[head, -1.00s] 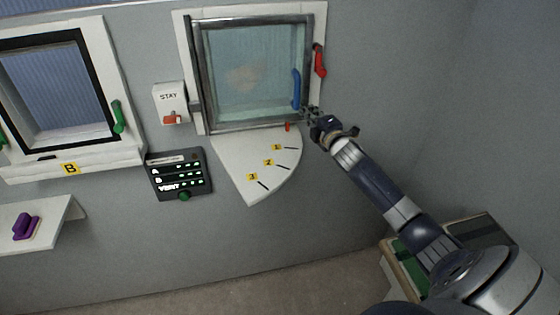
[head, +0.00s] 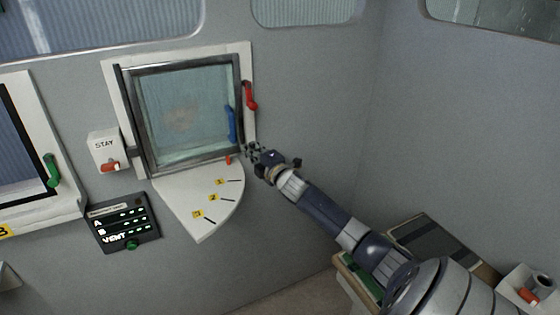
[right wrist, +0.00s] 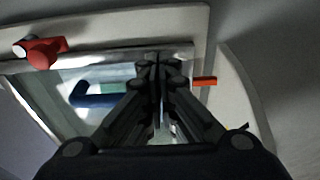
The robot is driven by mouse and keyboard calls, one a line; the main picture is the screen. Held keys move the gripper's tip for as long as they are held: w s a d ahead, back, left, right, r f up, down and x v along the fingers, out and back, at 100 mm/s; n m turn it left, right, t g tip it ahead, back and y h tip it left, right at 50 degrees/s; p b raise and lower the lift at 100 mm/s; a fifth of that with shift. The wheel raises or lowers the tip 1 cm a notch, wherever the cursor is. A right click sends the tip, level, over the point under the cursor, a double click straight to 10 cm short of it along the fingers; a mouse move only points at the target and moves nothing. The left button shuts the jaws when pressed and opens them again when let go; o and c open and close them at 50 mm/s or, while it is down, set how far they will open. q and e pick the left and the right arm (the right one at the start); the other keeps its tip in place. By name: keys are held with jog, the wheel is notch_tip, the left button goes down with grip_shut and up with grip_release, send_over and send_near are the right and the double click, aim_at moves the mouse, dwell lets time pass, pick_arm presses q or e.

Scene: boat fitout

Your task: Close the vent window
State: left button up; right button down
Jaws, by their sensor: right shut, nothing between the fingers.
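The vent window (head: 185,110) is a glass pane in a dark metal frame, set in a white surround on the wall. Its right edge looks close to the surround; I cannot tell whether it is fully flush. A blue handle (head: 231,124) is on the pane's right side, and a red lever (head: 250,96) is on the surround beside it. My right gripper (head: 254,151) is shut and empty at the window's lower right corner, below the red lever. In the right wrist view, the shut fingers (right wrist: 158,65) overlap the frame edge, with the blue handle (right wrist: 95,97) to their left. My left gripper is not in view.
A white quadrant shelf (head: 205,200) marked 1, 2, 3 sits below the window, with a small red pointer (head: 228,160) near its top. A STAY box (head: 106,150) and a VENT panel (head: 124,222) are to the left.

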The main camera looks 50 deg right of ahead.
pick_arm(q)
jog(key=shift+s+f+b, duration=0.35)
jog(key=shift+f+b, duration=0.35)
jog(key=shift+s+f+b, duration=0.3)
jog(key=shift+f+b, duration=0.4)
pick_arm(e)
jog(key=s+d, duration=0.4)
jog(key=s, duration=0.5)
